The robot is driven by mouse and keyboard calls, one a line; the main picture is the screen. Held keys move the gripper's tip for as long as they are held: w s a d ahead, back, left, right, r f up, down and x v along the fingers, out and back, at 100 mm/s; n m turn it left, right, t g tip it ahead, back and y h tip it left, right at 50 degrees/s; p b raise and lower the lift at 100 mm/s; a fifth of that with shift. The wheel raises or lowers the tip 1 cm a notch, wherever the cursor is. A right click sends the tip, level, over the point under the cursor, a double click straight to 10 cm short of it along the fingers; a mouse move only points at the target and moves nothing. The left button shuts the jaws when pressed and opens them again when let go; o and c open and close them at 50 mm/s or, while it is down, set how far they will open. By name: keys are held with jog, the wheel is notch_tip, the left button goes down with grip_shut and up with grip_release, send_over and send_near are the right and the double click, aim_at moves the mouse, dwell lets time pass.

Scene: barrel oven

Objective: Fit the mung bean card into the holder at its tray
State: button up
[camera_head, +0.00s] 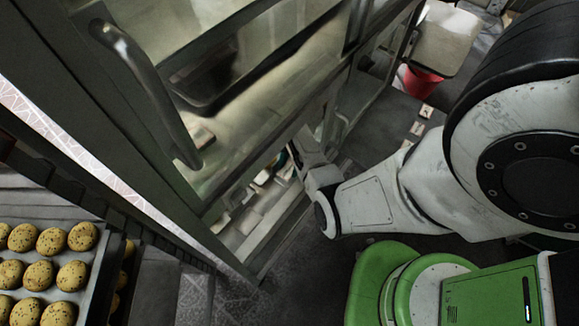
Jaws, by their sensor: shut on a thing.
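My arm comes in from the right, and my gripper (297,163) is at its end, beside the lower edge of the glass-fronted oven. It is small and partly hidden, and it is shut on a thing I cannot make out. I cannot pick out the mung bean card for certain. Several small pale cards (417,128) with dark marks lie in a row right of the oven; their print is too small to read. A tray (100,262) of round, yellow, dark-specked buns (40,276) is at the lower left. I see no card holder clearly.
The large oven (90,120), with a curved metal handle (150,85), fills the upper left close to my gripper. A red bucket (422,84) and a pale box-like thing (446,38) stand at the upper right. Dark floor shows around the cards.

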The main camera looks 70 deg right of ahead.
jog(key=shift+f, duration=0.45)
jog(key=shift+f+b, duration=0.3)
jog(key=shift+f, duration=0.15)
jog(key=shift+f, duration=0.2)
jog(key=o, duration=0.8)
jog(key=shift+o, duration=0.2)
jog(key=shift+r, duration=0.35)
jog(key=v, duration=0.8)
jog(key=shift+p, duration=0.45)
